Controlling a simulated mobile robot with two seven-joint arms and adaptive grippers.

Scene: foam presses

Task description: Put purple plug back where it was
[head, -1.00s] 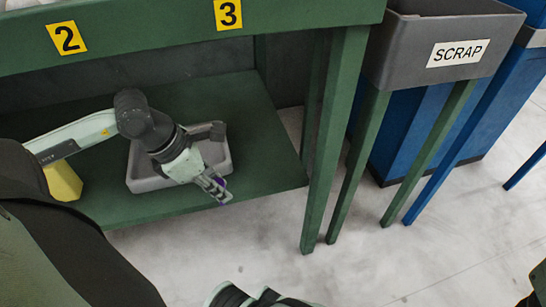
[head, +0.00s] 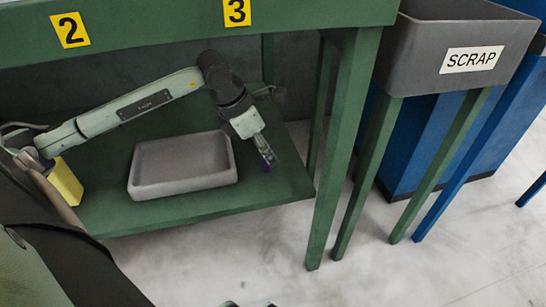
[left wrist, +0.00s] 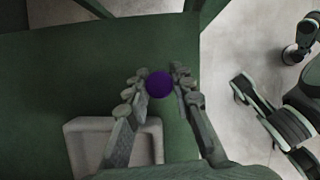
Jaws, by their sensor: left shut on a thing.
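The purple plug (left wrist: 159,85) is held between the fingers of my left gripper (left wrist: 158,88), seen as a round purple end in the left wrist view. In the head view my left gripper (head: 264,150) points down over the right part of the green lower shelf, with a bit of the purple plug (head: 267,168) showing at its fingertips. The gripper is to the right of the grey tray (head: 182,185), clear of it. The tray looks empty in the head view. I cannot tell whether the plug touches the shelf. My right gripper is not clearly seen.
The green lower shelf (head: 110,215) lies under a green bench with labels 2 and 3. A yellow block (head: 66,182) stands at its left. A green leg (head: 343,150) rises at the right front. A grey SCRAP bin (head: 455,50) stands further right.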

